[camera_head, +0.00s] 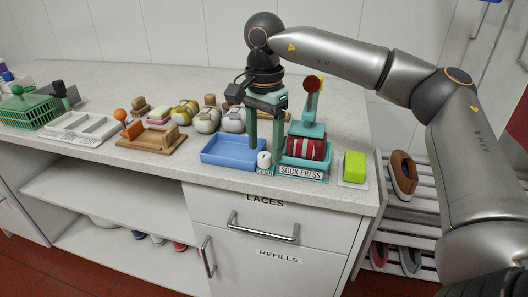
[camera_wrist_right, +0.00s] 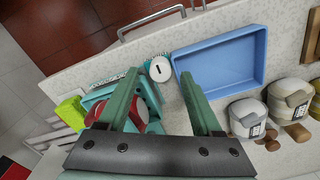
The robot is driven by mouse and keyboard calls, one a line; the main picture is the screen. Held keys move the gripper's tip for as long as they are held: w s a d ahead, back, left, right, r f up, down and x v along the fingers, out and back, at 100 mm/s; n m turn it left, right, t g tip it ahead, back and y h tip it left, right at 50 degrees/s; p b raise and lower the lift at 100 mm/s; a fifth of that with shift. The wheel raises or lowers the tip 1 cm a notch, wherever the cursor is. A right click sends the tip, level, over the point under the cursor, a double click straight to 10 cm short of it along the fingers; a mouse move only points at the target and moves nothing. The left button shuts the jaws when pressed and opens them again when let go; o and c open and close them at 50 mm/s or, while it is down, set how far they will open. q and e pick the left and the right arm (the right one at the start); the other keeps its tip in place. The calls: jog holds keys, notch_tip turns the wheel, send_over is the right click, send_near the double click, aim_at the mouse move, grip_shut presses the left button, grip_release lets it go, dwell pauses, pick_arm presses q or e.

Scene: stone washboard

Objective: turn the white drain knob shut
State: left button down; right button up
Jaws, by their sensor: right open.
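The white drain knob (camera_head: 264,159) is a small round white piece between the blue tray and the sock press at the counter's front. In the right wrist view the knob (camera_wrist_right: 160,70) shows its round face with a short dark mark, which runs roughly up and down the picture. My right gripper (camera_head: 265,146) is open, pointing down, with its green fingers to either side of the knob. In the wrist view the fingertips (camera_wrist_right: 160,78) flank the knob with gaps on both sides; I cannot tell how high they are. My left gripper is not in view.
The blue tray (camera_head: 232,151) stands close left of the knob. The teal sock press (camera_head: 318,165) with a red striped roll (camera_head: 305,148) stands close right. A lime block (camera_head: 354,166) lies further right. Rolled socks (camera_head: 207,120) lie behind the tray. The counter's front edge is near.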

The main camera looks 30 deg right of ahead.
jog(key=shift+f, duration=0.8)
jog(key=shift+c, duration=0.4)
grip_shut()
